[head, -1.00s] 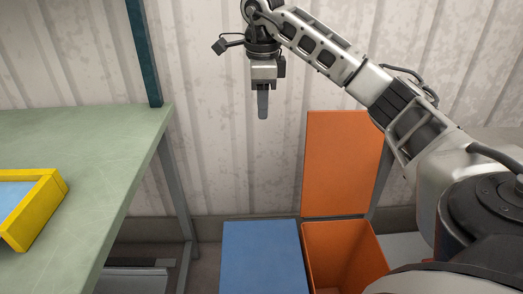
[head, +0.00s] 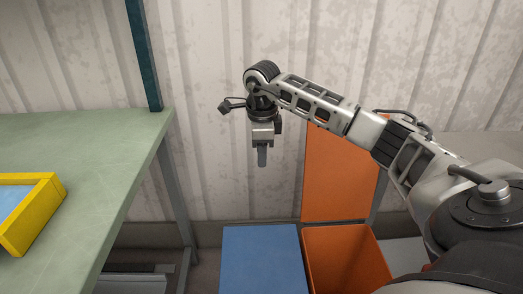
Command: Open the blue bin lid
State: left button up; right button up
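The blue bin lid (head: 262,258) is flat and closed at the bottom middle of the head view. Its near part is cut off by the frame's lower edge. My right gripper (head: 262,157) points down above and behind the lid, in front of the wall, apart from the lid. Its fingers are seen edge-on as one grey strip, so I cannot tell whether it is open or shut. Nothing shows held in it. My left gripper is not in view.
An orange bin (head: 345,262) stands open right of the blue one, its orange lid (head: 338,178) upright behind it. A green table (head: 100,150) with a yellow-rimmed tray (head: 42,216) is on the left. A corrugated wall (head: 220,90) closes the back.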

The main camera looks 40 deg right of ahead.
grip_shut()
dwell(1.2)
